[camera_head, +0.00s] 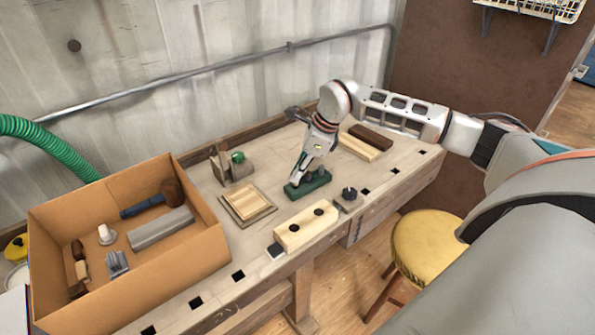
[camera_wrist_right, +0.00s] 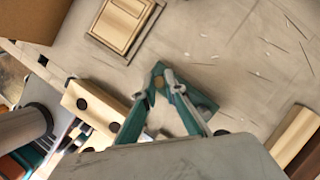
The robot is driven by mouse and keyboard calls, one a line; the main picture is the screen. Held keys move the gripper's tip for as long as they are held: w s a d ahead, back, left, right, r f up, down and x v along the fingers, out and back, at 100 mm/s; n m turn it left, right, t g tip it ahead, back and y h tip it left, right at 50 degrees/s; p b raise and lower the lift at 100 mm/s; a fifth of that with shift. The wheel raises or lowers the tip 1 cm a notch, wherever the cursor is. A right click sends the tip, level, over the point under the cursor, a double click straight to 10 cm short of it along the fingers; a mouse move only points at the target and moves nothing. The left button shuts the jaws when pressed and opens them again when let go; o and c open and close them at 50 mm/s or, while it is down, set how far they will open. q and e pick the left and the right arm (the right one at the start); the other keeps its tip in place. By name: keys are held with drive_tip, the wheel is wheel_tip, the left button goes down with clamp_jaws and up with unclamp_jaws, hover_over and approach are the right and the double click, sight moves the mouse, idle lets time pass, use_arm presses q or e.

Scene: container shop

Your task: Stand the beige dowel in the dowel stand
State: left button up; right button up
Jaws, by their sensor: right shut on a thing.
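My right gripper (camera_head: 295,181) points down at the green block (camera_head: 313,184), at its left end. In the right wrist view, its fingertips (camera_wrist_right: 158,82) are closed around a small tan round end, which looks like the beige dowel (camera_wrist_right: 157,84). The fingers hide most of the dowel, and I cannot tell whether it is seated in the green block (camera_wrist_right: 204,104) or held just above it. A pale wooden block with two dark holes (camera_head: 304,230) lies nearer the bench's front edge. I cannot tell for certain which block is the dowel stand. My left gripper is not in view.
A cardboard box (camera_head: 205,255) with tools fills the bench's left end. A wooden tray (camera_head: 262,215) lies left of the green block. A small dark-knobbed block (camera_head: 349,199) is to its right. Dark and pale wooden bars (camera_head: 370,138) lie behind. A yellow stool (camera_head: 428,240) stands in front.

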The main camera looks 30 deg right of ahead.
drive_tip(key=shift+f, duration=0.15)
idle(0.5)
drive_tip(key=shift+f, duration=0.3)
idle(0.6)
drive_tip(key=shift+f+b, duration=0.3)
drive_tip(key=shift+f, duration=0.3)
idle(0.4)
drive_tip(key=o, duration=0.8)
drive_tip(key=shift+r, duration=0.15)
drive_tip(key=shift+r+p, duration=2.8)
drive_tip(key=shift+r, duration=0.65)
drive_tip(key=shift+f, duration=0.1)
